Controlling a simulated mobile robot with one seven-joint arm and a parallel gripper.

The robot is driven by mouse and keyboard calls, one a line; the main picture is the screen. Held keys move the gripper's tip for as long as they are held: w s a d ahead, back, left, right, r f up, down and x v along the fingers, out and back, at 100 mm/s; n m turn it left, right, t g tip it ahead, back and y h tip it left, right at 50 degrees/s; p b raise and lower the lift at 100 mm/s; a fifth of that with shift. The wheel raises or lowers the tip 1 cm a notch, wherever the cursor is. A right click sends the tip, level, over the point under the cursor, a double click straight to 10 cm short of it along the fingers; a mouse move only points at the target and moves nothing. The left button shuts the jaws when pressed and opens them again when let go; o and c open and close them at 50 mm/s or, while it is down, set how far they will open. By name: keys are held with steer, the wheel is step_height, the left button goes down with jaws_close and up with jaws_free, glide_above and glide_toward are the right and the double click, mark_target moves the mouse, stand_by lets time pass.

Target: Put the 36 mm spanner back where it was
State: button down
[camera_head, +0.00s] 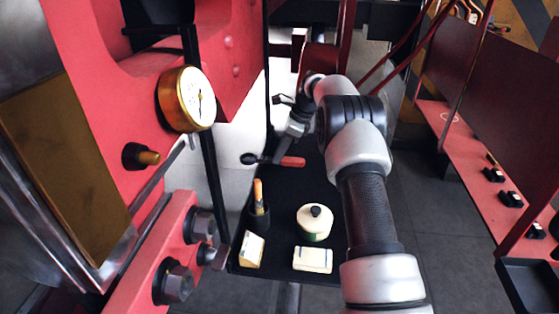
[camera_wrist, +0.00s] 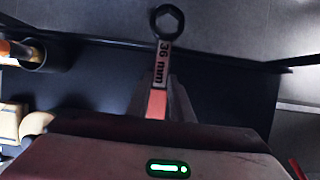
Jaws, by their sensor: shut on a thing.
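The 36 mm spanner has a dark ring end, a pale band lettered "36 mm" and a red handle. In the wrist view the spanner (camera_wrist: 160,68) points ring end up, away from my gripper (camera_wrist: 158,105), which is shut on its red part. In the head view the spanner (camera_head: 291,162) lies across the far part of the black table, ring end to the left. My gripper (camera_head: 277,153) reaches it from above. I cannot tell whether the spanner touches the table top.
The black table (camera_head: 283,201) also bears a cup with a brush (camera_head: 259,212), a white lidded pot (camera_head: 314,223) and two small boxes. A brass gauge (camera_head: 187,98) and red machinery stand left. A red ledge (camera_head: 470,165) with several black holders runs along the right.

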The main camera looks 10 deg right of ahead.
steer(key=shift+f, duration=1.2)
steer(key=shift+f, duration=0.4)
steer(key=c, duration=1.6)
jaws_free()
steer(key=shift+o, duration=0.2)
